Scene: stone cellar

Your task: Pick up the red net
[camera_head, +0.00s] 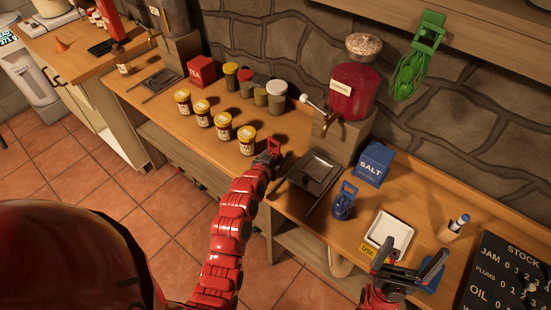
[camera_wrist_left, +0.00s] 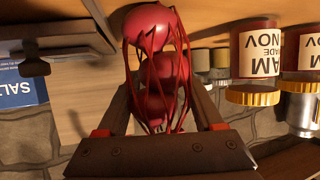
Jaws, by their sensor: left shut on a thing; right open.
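The red net (camera_wrist_left: 158,75) shows in the left wrist view as thin red strands around several round red things. It sits between the two fingers of my left gripper (camera_wrist_left: 160,100), which is shut on it. In the head view my left gripper (camera_head: 268,158) is over the counter, right of the jam jars; the net is mostly hidden there and I cannot tell whether it touches the counter. My right gripper (camera_head: 411,262) is open and empty at the lower right, in front of the white tray.
Yellow-lidded jam jars (camera_head: 223,126) stand left of my left gripper. A dark scale-like tray (camera_head: 314,174), a blue clipped item (camera_head: 344,201), a salt box (camera_head: 373,164) and a white tray (camera_head: 388,230) crowd the right. A green net (camera_head: 410,75) hangs on the wall.

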